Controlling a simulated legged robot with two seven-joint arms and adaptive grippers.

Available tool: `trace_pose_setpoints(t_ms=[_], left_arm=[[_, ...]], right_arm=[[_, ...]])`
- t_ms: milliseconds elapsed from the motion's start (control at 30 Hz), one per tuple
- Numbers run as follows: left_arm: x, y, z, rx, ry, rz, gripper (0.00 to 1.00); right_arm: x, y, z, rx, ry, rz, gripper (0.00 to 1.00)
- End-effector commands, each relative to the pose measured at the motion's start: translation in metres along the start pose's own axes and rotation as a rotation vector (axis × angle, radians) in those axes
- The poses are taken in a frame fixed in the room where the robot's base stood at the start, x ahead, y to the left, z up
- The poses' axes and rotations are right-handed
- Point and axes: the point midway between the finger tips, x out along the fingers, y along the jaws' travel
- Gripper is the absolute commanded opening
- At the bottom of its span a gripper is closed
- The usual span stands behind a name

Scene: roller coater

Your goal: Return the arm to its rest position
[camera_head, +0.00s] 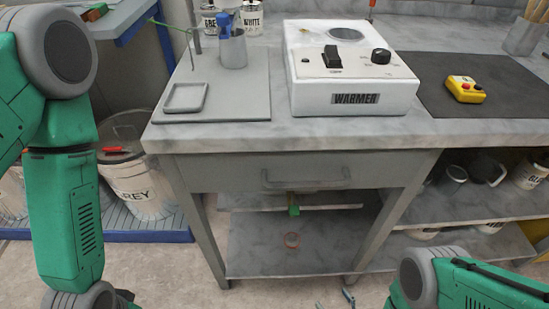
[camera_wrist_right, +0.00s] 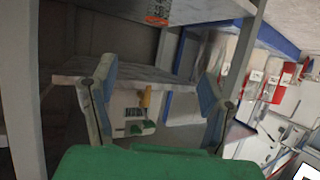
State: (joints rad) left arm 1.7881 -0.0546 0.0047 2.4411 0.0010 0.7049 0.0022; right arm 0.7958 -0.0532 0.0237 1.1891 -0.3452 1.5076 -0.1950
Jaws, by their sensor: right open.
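My right gripper (camera_wrist_right: 152,88) shows in the wrist view with its two grey-blue fingers spread wide apart. It is open and nothing sits between the fingertips. Behind it is the underside of a workbench, with a shelf beyond the fingers. In the head view my green right arm (camera_head: 468,284) comes in at the lower right, low in front of the bench. My green left arm (camera_head: 70,205) hangs down along the left edge, and its gripper is out of the picture.
The grey workbench (camera_head: 225,140) carries a white warmer (camera_head: 350,75), a tray (camera_head: 186,97), a blue-topped cup (camera_head: 232,48) and a yellow button box (camera_head: 465,89). A paint bucket (camera_head: 140,190) stands at left. Open shelves with cans are at right.

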Motion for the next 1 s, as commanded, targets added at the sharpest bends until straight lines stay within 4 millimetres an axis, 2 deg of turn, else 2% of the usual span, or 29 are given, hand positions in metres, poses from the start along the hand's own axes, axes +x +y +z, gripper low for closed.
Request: trace_pose_setpoints(t_ms=[133, 367, 533, 633, 767, 900, 1000], left_arm=[[-0.001, 0.0, -0.001, 0.0, 0.003, 0.0, 0.29], [-0.001, 0.0, -0.001, 0.0, 0.002, 0.0, 0.29], [-0.001, 0.0, -0.001, 0.0, 0.001, 0.0, 0.29], [-0.002, 0.0, -0.001, 0.0, 0.002, 0.0, 0.29], [-0.002, 0.0, -0.001, 0.0, 0.002, 0.0, 0.29], [-0.003, 0.0, -0.001, 0.0, 0.002, 0.0, 0.29], [-0.003, 0.0, -0.001, 0.0, 0.002, 0.0, 0.29]], right_arm=[[0.004, 0.009, -0.009, 0.014, -0.062, 0.007, 0.69], [0.0, 0.021, -0.022, 0.043, -0.195, 0.021, 0.69], [-0.012, 0.033, -0.037, 0.078, -0.335, 0.04, 0.69], [-0.028, 0.041, -0.053, 0.108, -0.445, 0.06, 0.69], [-0.073, 0.052, -0.084, 0.163, -0.643, 0.103, 0.69], [-0.143, 0.055, -0.12, 0.233, -0.864, 0.162, 0.69], [-0.188, 0.053, -0.141, 0.274, -0.979, 0.197, 0.69]])
